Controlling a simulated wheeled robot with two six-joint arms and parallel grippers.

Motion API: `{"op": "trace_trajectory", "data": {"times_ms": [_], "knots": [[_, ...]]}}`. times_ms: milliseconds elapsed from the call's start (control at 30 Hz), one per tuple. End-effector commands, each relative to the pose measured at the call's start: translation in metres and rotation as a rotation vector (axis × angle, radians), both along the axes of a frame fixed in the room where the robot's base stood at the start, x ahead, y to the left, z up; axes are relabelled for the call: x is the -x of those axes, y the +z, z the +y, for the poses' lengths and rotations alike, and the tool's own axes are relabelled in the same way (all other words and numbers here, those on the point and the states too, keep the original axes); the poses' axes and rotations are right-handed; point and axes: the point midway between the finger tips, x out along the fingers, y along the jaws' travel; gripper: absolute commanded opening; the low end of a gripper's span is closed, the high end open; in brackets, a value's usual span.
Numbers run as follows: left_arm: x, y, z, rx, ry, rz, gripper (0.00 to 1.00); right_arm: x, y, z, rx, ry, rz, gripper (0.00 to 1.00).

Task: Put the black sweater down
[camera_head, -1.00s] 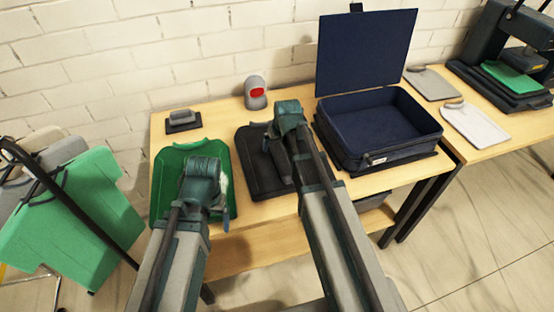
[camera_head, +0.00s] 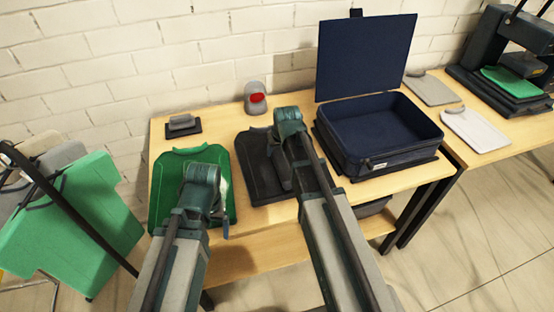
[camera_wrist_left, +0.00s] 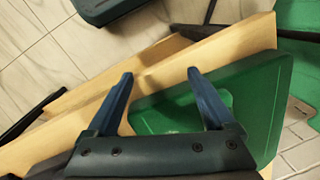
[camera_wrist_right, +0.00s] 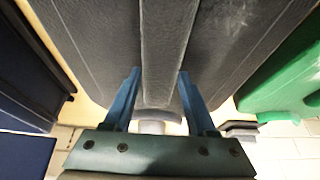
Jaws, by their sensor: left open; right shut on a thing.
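The black sweater (camera_head: 262,182) lies folded flat on the table between the green sweater and the suitcase. My right gripper (camera_head: 287,172) is over its right part. In the right wrist view, the two blue fingers (camera_wrist_right: 157,76) are shut on a thick fold of the black sweater (camera_wrist_right: 160,45). In the head view the fingertips are hidden by the wrist. My left gripper (camera_head: 216,218) is open and empty, above the front right part of the green sweater (camera_head: 170,185). Its spread fingers (camera_wrist_left: 165,75) show beside the green sweater (camera_wrist_left: 260,90) in the left wrist view.
An open navy suitcase (camera_head: 372,162) stands right of the black sweater. Green garments hang on a rack (camera_head: 75,215) at left. A press (camera_head: 510,70) stands far right.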

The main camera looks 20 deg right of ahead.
Motion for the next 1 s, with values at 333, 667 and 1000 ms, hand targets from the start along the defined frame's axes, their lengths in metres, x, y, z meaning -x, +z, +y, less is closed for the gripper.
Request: {"op": "trace_trajectory", "data": {"times_ms": [333,667,1000], "knots": [[0.000,0.001,0.000,0.000,0.000,0.000,0.87,0.000,0.001,0.000,0.000,0.000,-0.001,0.00],[0.000,0.023,0.000,0.000,0.000,0.000,0.87,0.000,0.023,0.000,0.000,0.000,-0.001,0.00],[0.000,0.073,0.000,0.000,0.000,0.000,0.87,0.000,0.074,0.000,0.000,0.000,-0.001,0.00]]}}
